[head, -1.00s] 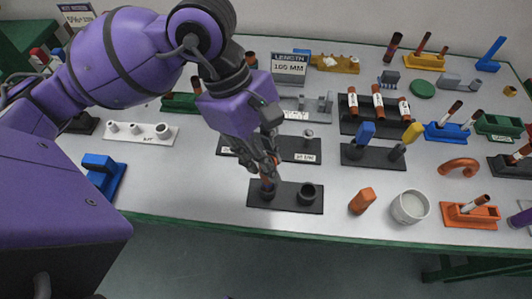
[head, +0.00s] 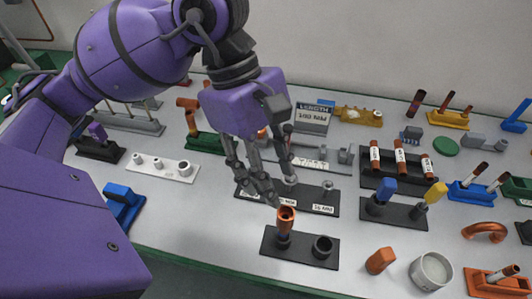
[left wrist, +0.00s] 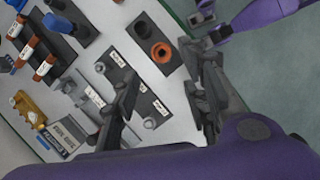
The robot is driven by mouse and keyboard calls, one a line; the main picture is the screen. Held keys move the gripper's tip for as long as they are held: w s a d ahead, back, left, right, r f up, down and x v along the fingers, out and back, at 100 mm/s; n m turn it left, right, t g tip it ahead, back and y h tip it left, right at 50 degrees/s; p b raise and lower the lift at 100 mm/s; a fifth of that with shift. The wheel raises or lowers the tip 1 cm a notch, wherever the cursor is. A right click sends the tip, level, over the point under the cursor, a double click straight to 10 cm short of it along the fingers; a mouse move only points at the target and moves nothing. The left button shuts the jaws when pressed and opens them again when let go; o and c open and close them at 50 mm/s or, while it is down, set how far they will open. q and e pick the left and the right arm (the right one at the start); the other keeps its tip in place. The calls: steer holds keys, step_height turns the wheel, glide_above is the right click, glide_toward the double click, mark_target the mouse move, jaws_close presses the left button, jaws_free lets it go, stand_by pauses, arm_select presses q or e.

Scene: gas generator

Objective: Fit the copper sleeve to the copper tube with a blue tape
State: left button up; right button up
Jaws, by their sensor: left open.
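A copper piece with a flared, open top (head: 286,218) stands upright in the left socket of a black two-socket base (head: 304,257). Its open top also shows as a copper ring in the left wrist view (left wrist: 161,53). My left gripper (head: 262,182) is open and empty, its fingers just above and behind the copper piece, apart from it. In the left wrist view its fingers (left wrist: 160,88) are spread wide. I cannot make out blue tape on the copper piece. A dark gripper, apparently my right one (left wrist: 204,18), shows at the top of the left wrist view; its opening is unclear.
The base's right socket (head: 322,246) is empty. Behind it lies a black labelled base (head: 318,198). A black rack (head: 392,178) holds labelled copper tubes.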

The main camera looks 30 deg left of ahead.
arm_select(q)
steer(key=v, duration=0.3)
steer(key=shift+a+r, duration=0.1)
steer(key=shift+r, duration=0.2)
